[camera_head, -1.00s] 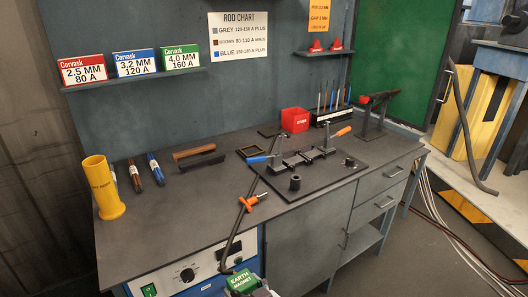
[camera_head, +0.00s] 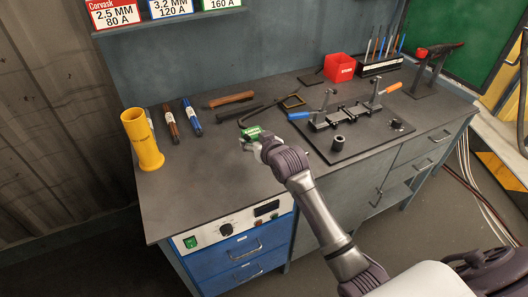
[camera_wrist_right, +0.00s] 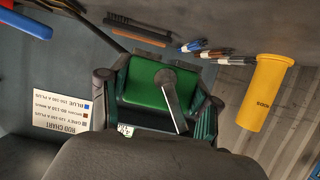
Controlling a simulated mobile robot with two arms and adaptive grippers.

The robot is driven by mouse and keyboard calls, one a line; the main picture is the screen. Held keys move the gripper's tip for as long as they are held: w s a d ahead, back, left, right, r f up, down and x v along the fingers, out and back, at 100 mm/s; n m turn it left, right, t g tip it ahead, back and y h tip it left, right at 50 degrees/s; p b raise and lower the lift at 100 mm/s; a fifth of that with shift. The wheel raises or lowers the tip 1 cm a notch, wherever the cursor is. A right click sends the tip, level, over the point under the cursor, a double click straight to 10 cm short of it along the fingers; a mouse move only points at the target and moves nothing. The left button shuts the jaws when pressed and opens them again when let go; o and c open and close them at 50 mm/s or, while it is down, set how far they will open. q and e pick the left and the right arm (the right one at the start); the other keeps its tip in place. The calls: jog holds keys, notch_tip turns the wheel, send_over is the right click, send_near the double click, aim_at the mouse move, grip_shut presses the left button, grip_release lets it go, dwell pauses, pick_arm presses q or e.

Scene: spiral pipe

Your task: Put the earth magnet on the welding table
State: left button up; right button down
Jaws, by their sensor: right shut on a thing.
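The earth magnet (camera_head: 253,132) is a green block. My right gripper (camera_head: 258,140) is shut on it over the left-middle part of the welding table (camera_head: 200,190). In the right wrist view the green magnet (camera_wrist_right: 143,80) sits between the two fingers of the gripper (camera_wrist_right: 160,92), with a grey metal lug on its face. A dark cable runs from near the magnet toward the back of the table. I cannot tell whether the magnet touches the tabletop. The left gripper is not in view.
A yellow can (camera_head: 142,140) and several rods (camera_head: 192,118) stand or lie to the left. A brush (camera_head: 232,100) lies behind. The clamp fixture plate (camera_head: 360,138) is to the right, with a red box (camera_head: 340,68) behind it. The front-left tabletop is clear.

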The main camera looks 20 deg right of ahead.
jog(key=p, duration=0.2)
send_over(245, 188)
jog(key=f, duration=0.2)
jog(key=w+f, duration=0.1)
jog(key=f, duration=0.1)
jog(key=shift+d+f, duration=0.15)
jog(key=shift+d, duration=0.05)
jog(key=shift+s+a+f, duration=0.25)
jog(key=shift+s+f, duration=0.05)
jog(key=shift+s, duration=0.05)
jog(key=shift+f, duration=1.95)
jog(key=shift+c, duration=1.2)
grip_release()
jog(key=shift+f, duration=0.25)
